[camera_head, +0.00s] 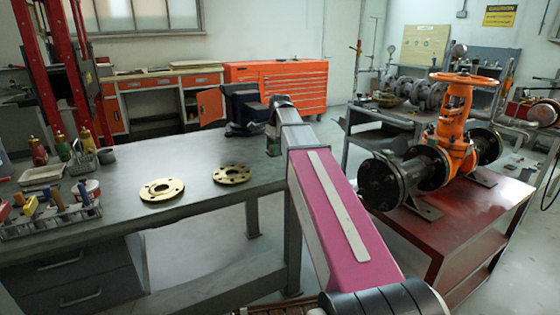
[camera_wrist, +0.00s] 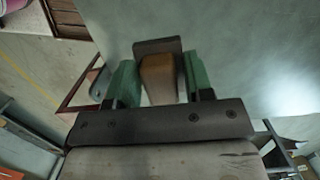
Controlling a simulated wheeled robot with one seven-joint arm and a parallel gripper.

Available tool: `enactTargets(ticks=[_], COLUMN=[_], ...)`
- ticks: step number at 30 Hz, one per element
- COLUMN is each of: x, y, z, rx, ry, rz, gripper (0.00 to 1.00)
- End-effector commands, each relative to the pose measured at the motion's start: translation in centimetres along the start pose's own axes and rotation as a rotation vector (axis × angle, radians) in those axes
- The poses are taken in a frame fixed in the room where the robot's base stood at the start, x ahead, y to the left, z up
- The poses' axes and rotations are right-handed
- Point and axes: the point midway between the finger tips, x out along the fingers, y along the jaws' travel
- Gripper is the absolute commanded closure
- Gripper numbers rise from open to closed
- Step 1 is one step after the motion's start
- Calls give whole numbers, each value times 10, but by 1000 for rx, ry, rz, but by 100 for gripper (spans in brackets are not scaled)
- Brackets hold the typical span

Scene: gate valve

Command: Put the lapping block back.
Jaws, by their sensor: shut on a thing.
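In the wrist view, my gripper (camera_wrist: 158,82) is shut on the lapping block (camera_wrist: 157,45). Its wooden, tan-brown handle sits between my two green fingers, and its dark grey plate shows just beyond the fingertips. The plain grey-green surface of the workbench appears to lie behind it. In the head view, my pink arm reaches out to the bench's right end, near the vise. A small green part of my gripper (camera_head: 272,139) shows there at the bench edge; the block cannot be made out in that view.
The workbench (camera_head: 150,222) holds two brass flanges (camera_head: 162,189) (camera_head: 232,174). A tool rack (camera_head: 50,215), bottles and trays crowd its left end. A dark vise (camera_head: 243,106) stands at its far right corner. An orange gate valve (camera_head: 455,130) stands on a red table (camera_head: 470,212) at right.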

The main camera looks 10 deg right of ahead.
Motion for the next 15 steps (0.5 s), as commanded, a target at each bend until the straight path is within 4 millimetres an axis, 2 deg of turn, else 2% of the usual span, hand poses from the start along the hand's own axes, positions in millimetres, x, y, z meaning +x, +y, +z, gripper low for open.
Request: enactTargets(ticks=[3,6,11,15], x=[8,10,17,34], y=[1,1,2,3], z=[-18,-25,-28,-30], rx=[1,0,-1,-1], ry=[-1,0,0,-1], rz=[0,-1,0,2], gripper=[90,90,90,90])
